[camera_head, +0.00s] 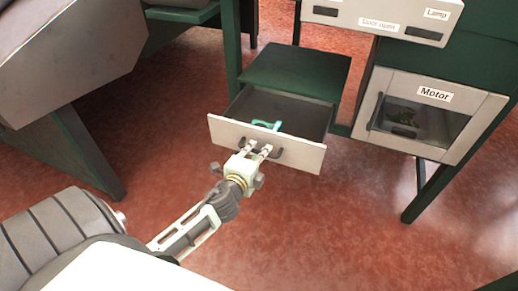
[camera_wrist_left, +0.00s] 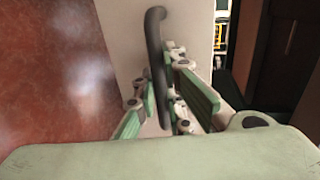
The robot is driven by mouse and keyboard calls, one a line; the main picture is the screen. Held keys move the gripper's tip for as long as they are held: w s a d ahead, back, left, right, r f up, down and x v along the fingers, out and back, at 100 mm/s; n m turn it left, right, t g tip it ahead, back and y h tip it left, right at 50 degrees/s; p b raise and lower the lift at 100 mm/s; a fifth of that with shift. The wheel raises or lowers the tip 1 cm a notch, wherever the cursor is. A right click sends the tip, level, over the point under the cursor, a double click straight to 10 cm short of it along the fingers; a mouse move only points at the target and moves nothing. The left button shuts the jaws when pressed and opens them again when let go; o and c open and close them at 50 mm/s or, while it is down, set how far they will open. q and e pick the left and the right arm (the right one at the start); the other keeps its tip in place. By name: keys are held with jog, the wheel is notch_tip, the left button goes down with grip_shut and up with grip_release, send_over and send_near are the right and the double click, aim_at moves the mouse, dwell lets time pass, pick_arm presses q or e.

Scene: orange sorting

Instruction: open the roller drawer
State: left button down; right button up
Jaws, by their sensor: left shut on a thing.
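The drawer (camera_head: 222,131) is a white-fronted box with a dark inside, pulled out from under a dark green top. A teal-green item (camera_head: 268,124) lies inside it. My left gripper (camera_head: 259,149) is at the drawer front, shut on the dark drawer handle (camera_head: 275,153). In the left wrist view, the dark handle bar (camera_wrist_left: 155,50) runs between the green-padded fingers of my left gripper (camera_wrist_left: 168,105), with the pale drawer front (camera_wrist_left: 120,40) behind. My right gripper is not in view.
The dark green cabinet top (camera_head: 296,70) stands behind the drawer. A cabinet labelled Motor (camera_head: 434,93) with a glass door stands to the right. A white panel (camera_head: 385,17) labelled Lamp is above. A grey machine (camera_head: 70,50) stands at left. Red floor (camera_head: 330,230) is clear in front.

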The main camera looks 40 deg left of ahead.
pick_arm(q)
jog(key=c, duration=1.8)
grip_release()
jog(key=v, duration=1.2)
jog(key=shift+a, duration=0.15)
